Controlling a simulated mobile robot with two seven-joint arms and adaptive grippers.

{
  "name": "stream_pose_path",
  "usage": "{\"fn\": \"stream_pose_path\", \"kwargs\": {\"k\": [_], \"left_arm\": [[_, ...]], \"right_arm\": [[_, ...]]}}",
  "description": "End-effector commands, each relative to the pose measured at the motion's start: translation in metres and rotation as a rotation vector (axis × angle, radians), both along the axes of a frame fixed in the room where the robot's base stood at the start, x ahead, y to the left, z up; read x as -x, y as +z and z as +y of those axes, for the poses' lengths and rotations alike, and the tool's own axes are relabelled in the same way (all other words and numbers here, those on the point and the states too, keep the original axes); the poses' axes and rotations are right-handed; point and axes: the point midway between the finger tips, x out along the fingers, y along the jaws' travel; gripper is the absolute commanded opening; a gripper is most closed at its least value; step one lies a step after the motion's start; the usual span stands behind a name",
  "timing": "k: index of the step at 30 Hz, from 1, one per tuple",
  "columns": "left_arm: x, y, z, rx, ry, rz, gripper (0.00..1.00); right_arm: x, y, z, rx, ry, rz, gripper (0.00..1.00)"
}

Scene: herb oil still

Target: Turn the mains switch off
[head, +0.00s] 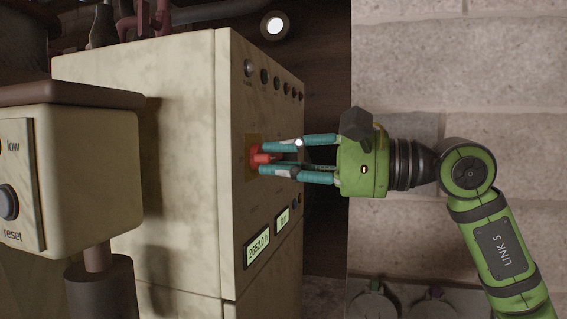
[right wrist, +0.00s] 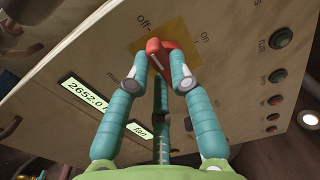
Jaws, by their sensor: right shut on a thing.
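The red mains switch knob (head: 257,156) sits on a yellow plate on the narrow face of the cream cabinet (head: 150,110). My right gripper (head: 265,158) is at that face with its teal fingers shut on the knob. In the right wrist view the knob (right wrist: 155,46) shows between the fingertips (right wrist: 161,62), on the yellow plate (right wrist: 181,30). The printed words "off" and "on" stand beyond it, "off" to the left and "on" to the right. The knob's visible red end leans toward "off"; its exact setting is partly hidden by the fingers. My left gripper is not in view.
A row of round buttons (head: 264,76) runs along the same face. Two lit displays (head: 257,247) are on it below the switch. A separate cream box (head: 85,160) with a reset button stands at the left. A stone wall (head: 450,60) is behind my right arm.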

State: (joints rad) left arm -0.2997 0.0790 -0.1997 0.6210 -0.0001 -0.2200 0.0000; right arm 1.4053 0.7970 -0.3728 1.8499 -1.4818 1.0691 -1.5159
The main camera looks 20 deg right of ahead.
Motion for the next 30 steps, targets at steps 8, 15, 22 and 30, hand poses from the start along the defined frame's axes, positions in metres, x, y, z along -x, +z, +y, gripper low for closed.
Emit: {"fn": "stream_pose_path", "kwargs": {"k": [8,15,22,30], "left_arm": [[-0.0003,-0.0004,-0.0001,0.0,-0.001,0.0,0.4],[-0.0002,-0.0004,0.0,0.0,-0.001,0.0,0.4],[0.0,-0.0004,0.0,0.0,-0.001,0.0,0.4],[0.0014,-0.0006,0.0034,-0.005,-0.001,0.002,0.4]], "right_arm": [[0.0003,0.0005,0.0001,0.014,-0.001,-0.021,0.0],[0.0003,0.0005,0.0001,0.014,-0.001,-0.021,0.3],[0.0002,0.0004,0.0,0.012,-0.001,-0.018,0.46],[0.0045,-0.0001,-0.0086,0.011,-0.004,-0.016,0.46]]}}
